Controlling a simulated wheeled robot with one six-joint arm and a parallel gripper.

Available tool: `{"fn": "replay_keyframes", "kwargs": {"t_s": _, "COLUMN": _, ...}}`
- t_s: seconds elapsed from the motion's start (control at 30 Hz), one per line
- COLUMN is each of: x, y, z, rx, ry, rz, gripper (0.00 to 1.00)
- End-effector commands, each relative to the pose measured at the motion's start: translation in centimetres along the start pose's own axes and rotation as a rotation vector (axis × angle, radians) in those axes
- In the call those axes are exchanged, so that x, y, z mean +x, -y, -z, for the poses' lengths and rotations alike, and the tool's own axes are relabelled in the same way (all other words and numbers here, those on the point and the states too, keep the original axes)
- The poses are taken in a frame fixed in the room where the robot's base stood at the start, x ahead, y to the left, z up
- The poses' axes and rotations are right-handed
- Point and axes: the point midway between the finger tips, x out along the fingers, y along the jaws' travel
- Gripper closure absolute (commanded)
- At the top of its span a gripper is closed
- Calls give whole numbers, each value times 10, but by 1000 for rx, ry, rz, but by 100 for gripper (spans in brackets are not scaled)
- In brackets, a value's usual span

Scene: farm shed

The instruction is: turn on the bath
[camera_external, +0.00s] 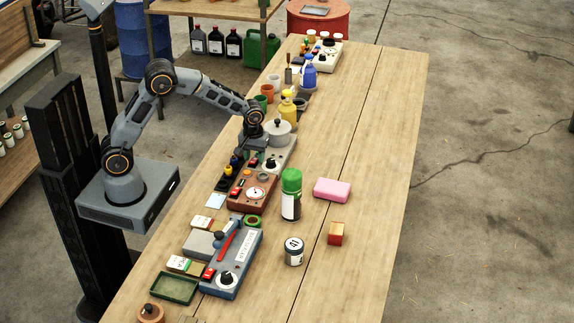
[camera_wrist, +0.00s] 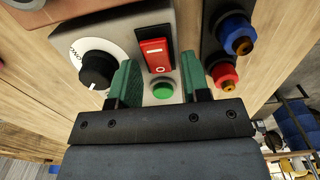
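A grey panel (camera_wrist: 190,20) fills the upper middle of the wrist view; I take it to be the bath's front. It carries a black knob (camera_wrist: 98,70) on a white dial, a red rocker switch (camera_wrist: 154,53) in a black frame, and a round green button or lamp (camera_wrist: 163,90). My gripper (camera_wrist: 160,78) is open, its green fingers either side of the green round part, with the switch just beyond. Contact cannot be told. In the external view my gripper (camera_external: 252,154) is low beside a grey unit (camera_external: 284,155) with a lidded pot (camera_external: 280,131).
Blue (camera_wrist: 236,34) and red (camera_wrist: 224,74) knobs or terminals stand close right of the panel. A brown unit (camera_external: 240,203), a green-capped bottle (camera_external: 290,200) and a blue-grey unit (camera_external: 232,268) are nearer on the bench. The bench's right side (camera_external: 385,150) is largely clear.

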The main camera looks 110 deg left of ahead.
Motion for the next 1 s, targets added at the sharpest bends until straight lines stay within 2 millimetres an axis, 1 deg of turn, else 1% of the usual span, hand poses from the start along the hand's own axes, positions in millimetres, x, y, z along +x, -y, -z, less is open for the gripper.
{"fn": "replay_keyframes", "kwargs": {"t_s": 0.03, "x": 0, "y": 0, "z": 0, "rx": 0, "ry": 0, "rz": 0, "gripper": 62}}
{"fn": "replay_keyframes", "kwargs": {"t_s": 0.07, "x": 0, "y": 0, "z": 0, "rx": 0, "ry": 0, "rz": 0, "gripper": 64}}
{"fn": "replay_keyframes", "kwargs": {"t_s": 0.43, "x": 0, "y": 0, "z": 0, "rx": 0, "ry": 0, "rz": 0, "gripper": 100}}
{"fn": "replay_keyframes", "kwargs": {"t_s": 0.53, "x": 1, "y": 0, "z": -1, "rx": 2, "ry": -17, "rz": 1, "gripper": 100}}
{"fn": "replay_keyframes", "kwargs": {"t_s": 0.73, "x": 1, "y": 0, "z": -3, "rx": 2, "ry": -122, "rz": 0, "gripper": 100}}
{"fn": "replay_keyframes", "kwargs": {"t_s": 1.0, "x": -2, "y": 0, "z": -3, "rx": -1, "ry": -134, "rz": 0, "gripper": 100}}
